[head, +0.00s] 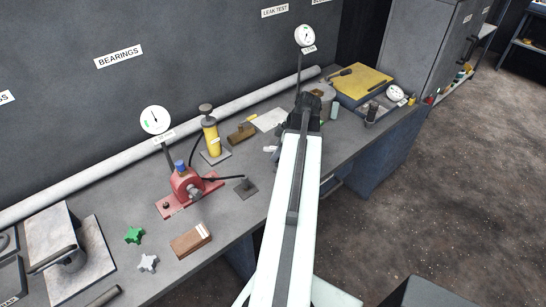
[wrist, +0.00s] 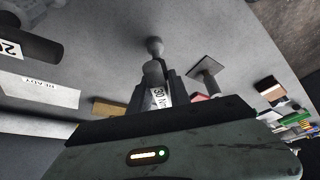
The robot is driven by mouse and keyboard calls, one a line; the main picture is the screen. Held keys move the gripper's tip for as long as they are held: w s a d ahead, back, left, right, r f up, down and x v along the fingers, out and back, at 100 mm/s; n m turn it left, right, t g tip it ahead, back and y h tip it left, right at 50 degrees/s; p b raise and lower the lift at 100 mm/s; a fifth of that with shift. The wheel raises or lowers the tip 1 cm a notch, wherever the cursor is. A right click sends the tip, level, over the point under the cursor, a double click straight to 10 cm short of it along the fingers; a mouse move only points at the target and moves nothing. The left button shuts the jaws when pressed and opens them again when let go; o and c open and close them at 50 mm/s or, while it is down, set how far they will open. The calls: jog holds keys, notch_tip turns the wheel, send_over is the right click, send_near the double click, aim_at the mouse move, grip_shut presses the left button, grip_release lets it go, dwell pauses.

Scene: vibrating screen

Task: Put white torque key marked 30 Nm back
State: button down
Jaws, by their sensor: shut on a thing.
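My gripper (head: 308,106) is at the end of my outstretched arm, over the right part of the long bench in the head view. In the wrist view my gripper (wrist: 158,96) is shut on a pale piece with a white label reading about "30 N", the torque key (wrist: 160,97). A rounded grey end shows just above the label. The rest of the key is hidden by the jaws and the wrist housing. In the head view my arm hides the key. I cannot tell whether it touches anything below.
A dial gauge on a post (head: 305,37) and a grey round fixture (head: 325,98) stand close by. A yellow pad (head: 362,84) lies at the back right. A yellow cylinder pump (head: 211,137) and red pump (head: 187,187) stand left. A "READY" label (wrist: 40,87) shows in the wrist view.

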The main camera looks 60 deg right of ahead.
jog(key=shift+w, duration=0.4)
jog(key=shift+s+f, duration=0.1)
jog(key=shift+s, duration=0.05)
jog(key=c, duration=1.2)
grip_release()
jog(key=shift+r+p, duration=0.35)
jog(key=p+v, duration=1)
jog(key=v, duration=0.1)
jog(key=shift+a+r, duration=0.1)
jog(key=shift+r, duration=0.05)
jog(key=shift+s+r+p, duration=0.2)
jog(key=shift+r+p, duration=0.05)
jog(key=shift+p, duration=0.15)
jog(key=shift+f, duration=0.15)
